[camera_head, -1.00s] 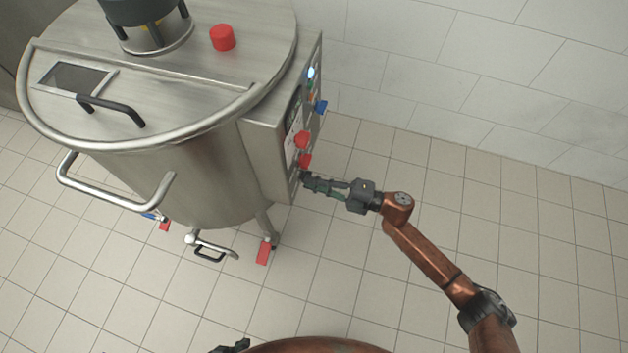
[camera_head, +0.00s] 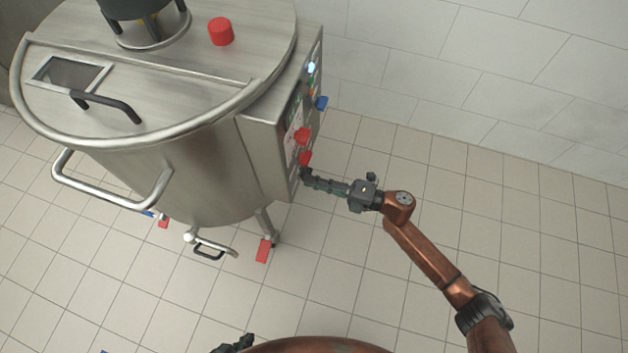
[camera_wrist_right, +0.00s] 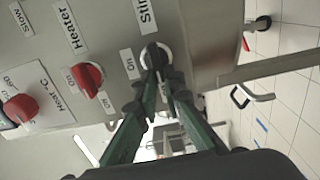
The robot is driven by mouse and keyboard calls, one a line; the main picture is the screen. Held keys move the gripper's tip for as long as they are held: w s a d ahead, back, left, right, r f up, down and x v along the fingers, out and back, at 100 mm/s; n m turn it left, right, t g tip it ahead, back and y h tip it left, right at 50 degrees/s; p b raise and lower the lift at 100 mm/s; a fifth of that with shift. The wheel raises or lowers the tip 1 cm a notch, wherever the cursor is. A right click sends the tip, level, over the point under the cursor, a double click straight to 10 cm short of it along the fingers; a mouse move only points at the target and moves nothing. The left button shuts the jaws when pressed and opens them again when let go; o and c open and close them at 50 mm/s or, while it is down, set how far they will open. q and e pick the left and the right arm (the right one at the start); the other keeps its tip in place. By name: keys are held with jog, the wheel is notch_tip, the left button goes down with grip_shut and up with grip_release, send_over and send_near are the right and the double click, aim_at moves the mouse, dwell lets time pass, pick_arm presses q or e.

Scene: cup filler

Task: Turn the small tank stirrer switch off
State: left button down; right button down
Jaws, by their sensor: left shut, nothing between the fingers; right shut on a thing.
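The small tank (camera_head: 205,170) stands at the left in the head view, with a control panel on its right side. The stirrer switch is a black knob (camera_wrist_right: 153,54) in the wrist view, below a partly cut-off label that starts with "Stir". An "On" label (camera_wrist_right: 131,66) lies to its left. My right gripper (camera_wrist_right: 159,76) is shut on this knob, its fingers covering part of it; which way the knob points is hard to tell. In the head view, my right gripper (camera_head: 312,179) reaches the panel's lower edge. My left gripper (camera_head: 235,345) shows only partly at the bottom edge, shut and empty.
A red heater knob (camera_wrist_right: 88,78) sits close to the left of the black knob, and another red knob (camera_wrist_right: 22,108) lies further left. A blue knob (camera_head: 321,103) sticks out higher on the panel. The tiled floor (camera_head: 460,220) to the right is clear.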

jog(key=shift+f, duration=0.15)
jog(key=c, duration=2)
grip_release()
jog(key=shift+c, duration=0.2)
jog(key=v, duration=1.2)
